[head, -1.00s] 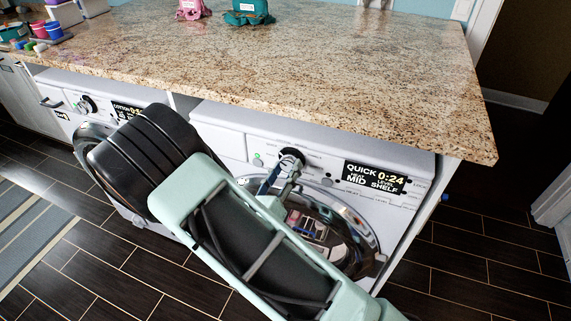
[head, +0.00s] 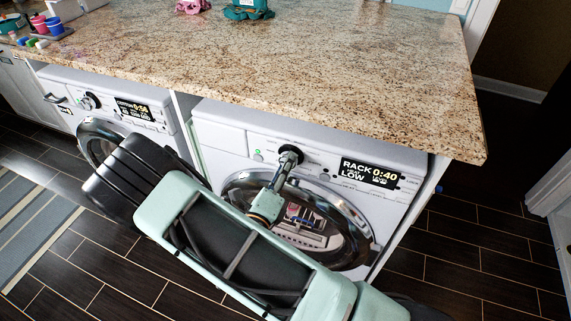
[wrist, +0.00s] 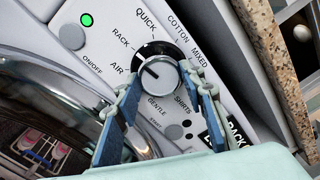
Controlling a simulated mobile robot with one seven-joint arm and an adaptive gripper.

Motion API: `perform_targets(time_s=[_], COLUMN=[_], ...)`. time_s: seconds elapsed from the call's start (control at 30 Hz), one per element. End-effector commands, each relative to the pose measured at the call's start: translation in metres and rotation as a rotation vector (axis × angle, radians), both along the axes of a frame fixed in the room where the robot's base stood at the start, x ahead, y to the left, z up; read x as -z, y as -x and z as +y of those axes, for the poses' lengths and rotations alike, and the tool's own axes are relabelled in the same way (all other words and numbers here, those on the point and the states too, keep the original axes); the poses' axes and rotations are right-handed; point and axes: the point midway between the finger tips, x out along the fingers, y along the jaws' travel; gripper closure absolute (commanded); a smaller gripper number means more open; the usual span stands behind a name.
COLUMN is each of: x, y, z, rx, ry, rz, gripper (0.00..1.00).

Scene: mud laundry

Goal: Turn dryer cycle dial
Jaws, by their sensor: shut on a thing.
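The dryer (head: 222,135) is the white machine under the right part of the counter. Its round black-and-silver cycle dial (wrist: 160,68) sits between my fingertips in the wrist view. The dial's pointer line faces left, toward the AIR and RACK labels. My gripper (head: 286,158) reaches the dryer panel from the front, and its two blue-padded fingers (wrist: 160,76) are shut on the dial from both sides. In the head view my gripper covers much of the dial. The dryer display (head: 369,173) reads RACK 0:40, with LOW below.
A granite counter (head: 320,70) overhangs just above the panel. The dryer's round door (head: 358,240) is below my gripper. A second white machine (head: 75,77) stands left, its display (head: 134,108) reading COTTON 0:56. A lit green light (wrist: 87,20) and on/off button (wrist: 72,37) are near the dial.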

Motion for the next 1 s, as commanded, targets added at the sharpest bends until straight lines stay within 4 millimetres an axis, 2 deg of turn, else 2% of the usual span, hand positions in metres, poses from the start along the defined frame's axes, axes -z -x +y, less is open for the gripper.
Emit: perform_targets(time_s=[0.47,0.5,0.63,0.67,1.0], x=[0.0008,0.0007,0.0006,0.0006,0.0004], y=[0.0004,0.0004,0.0003,0.0003,0.0034], z=[0.0001,0.0000,0.0000,0.0000,0.0017], rx=[0.000,0.000,0.000,0.000,-0.001], ry=[0.014,0.014,0.015,0.015,0.014], rz=[0.007,0.007,0.006,0.006,0.006], gripper=[0.87,0.62,0.48,0.45,0.45])
